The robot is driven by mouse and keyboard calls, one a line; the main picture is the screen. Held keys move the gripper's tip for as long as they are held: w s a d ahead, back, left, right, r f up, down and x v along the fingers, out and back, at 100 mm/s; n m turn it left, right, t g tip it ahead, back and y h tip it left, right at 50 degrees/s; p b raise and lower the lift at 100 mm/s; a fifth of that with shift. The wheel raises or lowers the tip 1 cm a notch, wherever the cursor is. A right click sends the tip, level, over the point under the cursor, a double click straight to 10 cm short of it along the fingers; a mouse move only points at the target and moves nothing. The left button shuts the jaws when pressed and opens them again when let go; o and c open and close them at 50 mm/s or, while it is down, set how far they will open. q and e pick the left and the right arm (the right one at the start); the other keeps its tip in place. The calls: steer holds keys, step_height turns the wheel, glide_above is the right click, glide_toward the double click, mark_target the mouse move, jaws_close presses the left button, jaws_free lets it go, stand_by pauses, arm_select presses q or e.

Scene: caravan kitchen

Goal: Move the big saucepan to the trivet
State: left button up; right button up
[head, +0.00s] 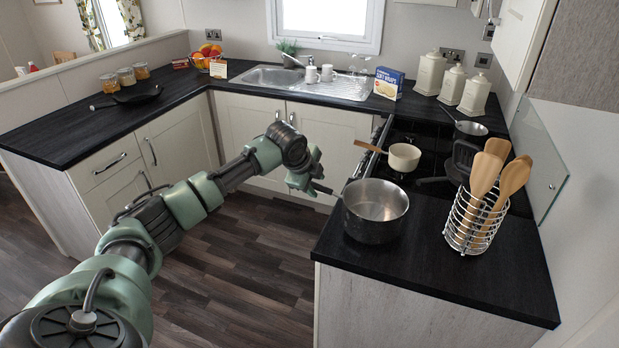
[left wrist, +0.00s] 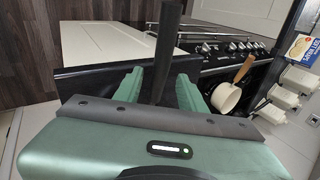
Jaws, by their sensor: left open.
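The big saucepan (head: 375,212) is steel and looks empty. It stands upright on the black worktop near the corner at the front, its handle pointing left past the edge. My left gripper (head: 308,183) is open at the outer end of that handle. In the left wrist view, a dark bar (left wrist: 167,50) that looks like the handle shows between the open green fingers; the pan's bowl is not visible there. I cannot make out a trivet for certain. My right gripper is not in view.
A cream pan (head: 404,157) with a wooden handle sits on the hob behind the saucepan. A wire holder (head: 466,232) with wooden utensils stands to its right. A black pan (head: 132,95) lies on the left worktop. The front right worktop is mostly clear.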

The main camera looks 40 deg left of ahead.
arm_select(q)
steer(key=b+v, duration=0.1)
steer(key=v, duration=0.6)
stand_by(0.3)
